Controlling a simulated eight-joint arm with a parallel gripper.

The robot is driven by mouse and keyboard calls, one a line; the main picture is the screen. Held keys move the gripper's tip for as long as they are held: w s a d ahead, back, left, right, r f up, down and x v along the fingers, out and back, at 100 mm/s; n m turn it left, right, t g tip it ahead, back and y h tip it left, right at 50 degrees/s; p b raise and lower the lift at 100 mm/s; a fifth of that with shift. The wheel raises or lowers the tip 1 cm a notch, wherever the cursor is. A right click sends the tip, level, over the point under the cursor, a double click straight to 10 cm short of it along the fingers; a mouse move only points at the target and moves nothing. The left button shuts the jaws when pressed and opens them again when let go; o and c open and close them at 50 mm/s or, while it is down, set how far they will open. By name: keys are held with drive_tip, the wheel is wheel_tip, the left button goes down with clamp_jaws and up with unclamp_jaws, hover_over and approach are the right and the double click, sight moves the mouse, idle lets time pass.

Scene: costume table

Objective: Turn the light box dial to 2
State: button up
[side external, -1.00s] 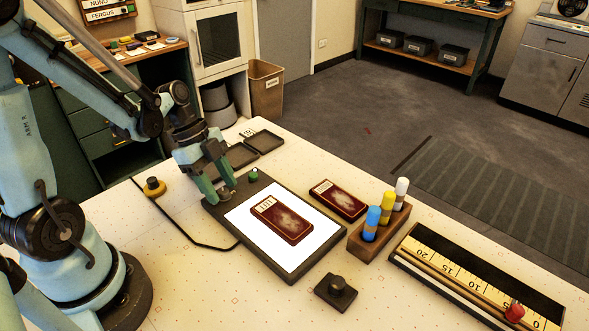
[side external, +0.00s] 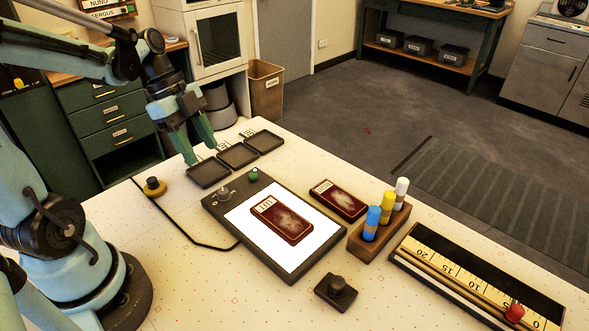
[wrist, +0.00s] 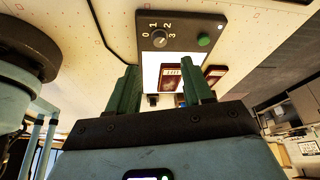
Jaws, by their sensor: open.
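The light box (side external: 238,189) lies on the table with its white panel lit. The pointer is too small to read surely. A green knob (side external: 254,174) is beside the dial. My gripper (side external: 201,151) is open and empty, raised beyond the dial on the side of the black trays, not touching it. In the wrist view its two green fingers (wrist: 162,86) stand apart.
A dark red plate (side external: 281,219) lies on the lit panel, another (side external: 338,200) beside the box. Black trays (side external: 237,155) lie behind. A marker block (side external: 379,236), a small black knob unit (side external: 336,291) and a ruler tray (side external: 480,280) stand rightward. A cable runs left of the box.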

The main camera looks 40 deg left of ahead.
drive_tip(key=shift+v, duration=1.25)
drive_tip(key=w+d+n+t+y, duration=0.1)
drive_tip(key=d+n+t+y, duration=0.3)
drive_tip(key=d+n, duration=0.5)
drive_tip(key=n+t, duration=0.2)
drive_tip(key=n, duration=0.4)
drive_tip(key=shift+w+d+f, duration=0.15)
drive_tip(key=shift+w+d, duration=0.25)
